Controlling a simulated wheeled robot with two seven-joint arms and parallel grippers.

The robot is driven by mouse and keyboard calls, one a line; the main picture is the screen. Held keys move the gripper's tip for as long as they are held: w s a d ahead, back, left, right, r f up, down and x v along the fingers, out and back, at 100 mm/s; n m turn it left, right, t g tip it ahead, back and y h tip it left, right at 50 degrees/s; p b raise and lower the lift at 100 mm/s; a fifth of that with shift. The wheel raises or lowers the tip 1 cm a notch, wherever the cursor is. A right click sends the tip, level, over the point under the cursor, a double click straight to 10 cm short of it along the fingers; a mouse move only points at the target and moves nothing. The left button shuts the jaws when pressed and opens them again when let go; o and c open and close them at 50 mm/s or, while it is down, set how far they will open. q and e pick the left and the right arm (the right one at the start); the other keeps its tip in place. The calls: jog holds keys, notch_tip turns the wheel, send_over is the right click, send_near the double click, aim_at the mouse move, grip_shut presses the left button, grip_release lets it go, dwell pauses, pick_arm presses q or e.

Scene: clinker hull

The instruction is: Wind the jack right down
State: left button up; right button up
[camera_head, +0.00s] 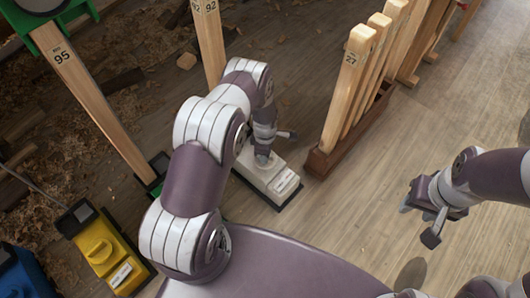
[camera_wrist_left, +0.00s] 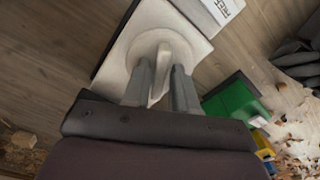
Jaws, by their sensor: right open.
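A jack with a white body and dark base (camera_head: 283,187) stands on the floor in the middle of the head view. Its light plate fills the top of the left wrist view (camera_wrist_left: 192,25). A round disc with a pale upright fin (camera_wrist_left: 158,85) is on it. My left gripper (camera_head: 264,158) is down at this jack; in the wrist view its two fingers (camera_wrist_left: 161,88) stand apart, one on each side of the fin, with a gap showing. The fin is slanted between them. My right gripper (camera_head: 423,218) is open and empty, well to the right, away from the jack.
A yellow jack (camera_head: 100,247), a blue one (camera_head: 22,278) and a green one (camera_head: 155,172) stand at left, the green one near a wooden post (camera_head: 95,105). A brown rack (camera_head: 325,160) of wooden staves is close behind right. Wood shavings litter the left floor; the right floor is clear.

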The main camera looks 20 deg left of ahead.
pick_arm(q)
jog(key=shift+o, duration=0.3)
notch_tip(320, 180, up, 13)
jog(key=p, duration=0.6)
jog(key=shift+f+p, duration=0.15)
jog(key=shift+p, duration=0.25)
